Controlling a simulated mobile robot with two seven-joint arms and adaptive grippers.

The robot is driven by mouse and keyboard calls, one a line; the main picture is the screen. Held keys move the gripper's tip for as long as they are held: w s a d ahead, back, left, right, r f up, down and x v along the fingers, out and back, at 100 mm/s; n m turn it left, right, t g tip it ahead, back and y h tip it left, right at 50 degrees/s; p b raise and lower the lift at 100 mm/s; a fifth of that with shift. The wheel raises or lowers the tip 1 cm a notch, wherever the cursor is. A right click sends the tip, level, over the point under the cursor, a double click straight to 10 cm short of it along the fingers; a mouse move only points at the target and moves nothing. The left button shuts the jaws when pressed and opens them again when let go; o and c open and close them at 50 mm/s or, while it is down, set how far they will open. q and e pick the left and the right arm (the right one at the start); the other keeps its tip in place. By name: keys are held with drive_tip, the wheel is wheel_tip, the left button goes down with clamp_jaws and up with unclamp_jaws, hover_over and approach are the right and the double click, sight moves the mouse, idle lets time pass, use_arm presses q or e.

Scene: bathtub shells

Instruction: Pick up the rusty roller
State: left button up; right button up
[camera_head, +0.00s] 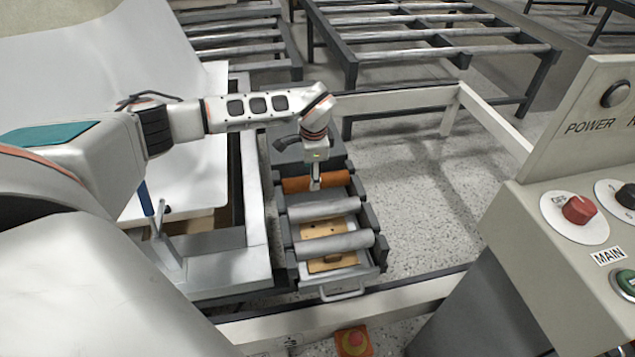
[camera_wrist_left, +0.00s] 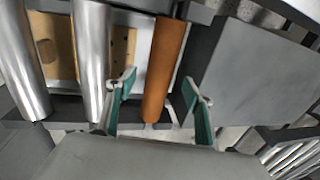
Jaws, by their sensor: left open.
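The rusty roller (camera_head: 330,181) is orange-brown and lies across the dark roller frame (camera_head: 286,240), behind two grey metal rollers. My left gripper (camera_head: 315,182) is above it, pointing down. In the left wrist view the rusty roller (camera_wrist_left: 164,70) runs between the two green-padded fingers of the open left gripper (camera_wrist_left: 158,105), with a finger on either side. I cannot tell whether the fingers are level with the roller or still above it. My right gripper does not show.
Two grey rollers (camera_head: 324,207) (camera_head: 335,243) lie in the same frame, over a wooden board (camera_head: 331,264). A control panel (camera_head: 570,215) stands at the right. A white rail (camera_head: 500,130) encloses the area. Speckled floor (camera_head: 420,200) lies open right of the frame.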

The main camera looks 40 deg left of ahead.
use_arm(q)
wheel_tip(320, 180, down, 4)
drive_tip(key=shift+w+a+r+b, duration=0.1)
drive_tip(key=shift+w+r+b, duration=0.05)
drive_tip(key=shift+b, duration=0.45)
drive_tip(key=shift+w+a+f, duration=0.1)
drive_tip(key=shift+w+f, duration=0.1)
drive_tip(key=shift+f, duration=0.25)
drive_tip(key=shift+r, duration=0.2)
drive_tip(key=c, duration=1.2)
clamp_jaws()
drive_tip(key=shift+r, duration=0.15)
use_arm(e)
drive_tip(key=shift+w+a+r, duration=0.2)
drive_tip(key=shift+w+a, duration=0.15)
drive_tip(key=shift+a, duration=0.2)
